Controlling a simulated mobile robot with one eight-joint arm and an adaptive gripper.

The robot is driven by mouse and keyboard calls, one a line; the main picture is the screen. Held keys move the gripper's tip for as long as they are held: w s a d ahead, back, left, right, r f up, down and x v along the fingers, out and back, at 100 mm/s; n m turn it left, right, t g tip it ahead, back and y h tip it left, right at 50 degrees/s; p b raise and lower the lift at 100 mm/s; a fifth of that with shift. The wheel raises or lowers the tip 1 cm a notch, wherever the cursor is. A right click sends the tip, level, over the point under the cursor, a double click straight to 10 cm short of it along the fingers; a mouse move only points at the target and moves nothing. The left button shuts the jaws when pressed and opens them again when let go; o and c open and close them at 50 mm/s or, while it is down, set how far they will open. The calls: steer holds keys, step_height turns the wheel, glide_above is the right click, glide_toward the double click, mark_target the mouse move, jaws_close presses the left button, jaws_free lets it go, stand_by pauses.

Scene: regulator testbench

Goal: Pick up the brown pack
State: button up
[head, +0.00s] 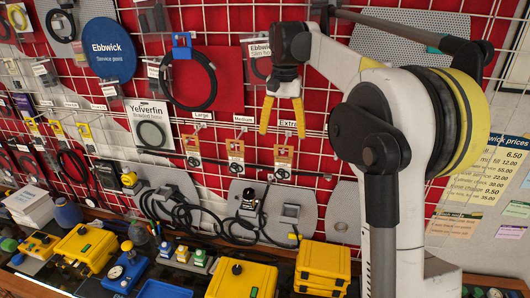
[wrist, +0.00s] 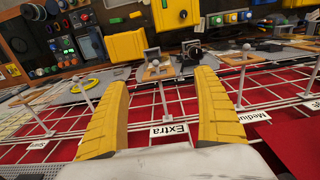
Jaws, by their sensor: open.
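Three similar orange-brown packs hang in a row on hooks on the wire grid in the head view: a left one (head: 192,148), a middle one (head: 235,152) and a right one (head: 283,158). I cannot tell which is meant by the brown pack. My gripper (head: 283,117) points down above the right pack, its yellow fingers apart and empty. In the wrist view, the open gripper (wrist: 160,82) has a brown pack (wrist: 158,73) showing between its fingertips, seen from above beyond them. Another brown pack (wrist: 240,58) shows to the right of the fingers.
Labels stand above the packs, with "Extra" (head: 290,123) close to my fingers. Black cables (head: 185,212) and grey plates (head: 260,205) hang below. Yellow boxes (head: 322,262) stand on the bench underneath. A looped black cable (head: 190,105) hangs to the left.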

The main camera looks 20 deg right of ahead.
mark_target(283, 156)
step_height(283, 156, down, 4)
steer(key=shift+s+d+f, duration=0.1)
steer(key=shift+s, duration=0.05)
steer(key=f, duration=0.2)
steer(key=f+p, duration=0.1)
steer(key=f, duration=0.1)
steer(key=w+f, duration=0.1)
steer(key=shift+d+f+p, duration=0.3)
steer(key=shift+d+f, duration=0.1)
steer(key=shift+s+a+f, duration=0.1)
steer(key=shift+f, duration=0.15)
steer(key=c, duration=1)
